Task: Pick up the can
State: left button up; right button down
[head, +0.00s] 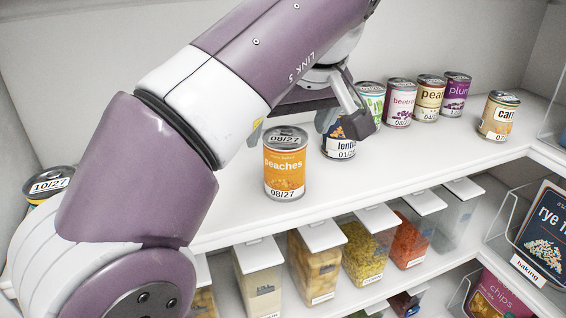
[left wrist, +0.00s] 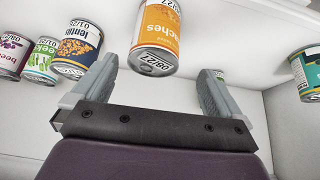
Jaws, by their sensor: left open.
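An orange peaches can (head: 285,168) stands upright near the front edge of the upper shelf. My left gripper (head: 306,128) is open and empty, reaching in from behind and above it. In the left wrist view the peaches can (left wrist: 158,35) shows between and beyond the two spread fingers, with no visible contact. A dark blue lentils can (head: 340,146) stands just behind and to the right, partly hidden by one finger; it also shows in the left wrist view (left wrist: 76,48). My right gripper is not in view.
Beetroot (head: 400,103), pea (head: 428,98), plum (head: 455,94) and carrot (head: 498,117) cans stand farther right. Another can (head: 50,183) is at the far left, partly behind my arm. Lidded food containers (head: 316,262) fill the shelf below. The upper shelf (head: 400,160) is clear at front right.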

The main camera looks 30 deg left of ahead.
aim_at(289, 140)
pick_arm(q)
jog(key=shift+f, duration=0.5)
jog(key=shift+w+a+f, duration=0.15)
jog(key=shift+w+f, duration=0.05)
jog(key=shift+f, duration=0.15)
jog(key=x, duration=0.2)
jog(key=w+p+x, duration=0.1)
jog(key=x, duration=0.2)
jog(key=shift+a+p, duration=0.15)
jog(key=shift+p, duration=0.15)
jog(key=shift+w+a+f, duration=0.1)
jog(key=shift+f, duration=0.15)
jog(key=shift+d, duration=0.3)
jog(key=shift+s+d+r, duration=0.1)
jog(key=shift+s, duration=0.2)
jog(key=c, duration=0.9)
jog(key=shift+w, duration=0.1)
jog(key=c, duration=0.5)
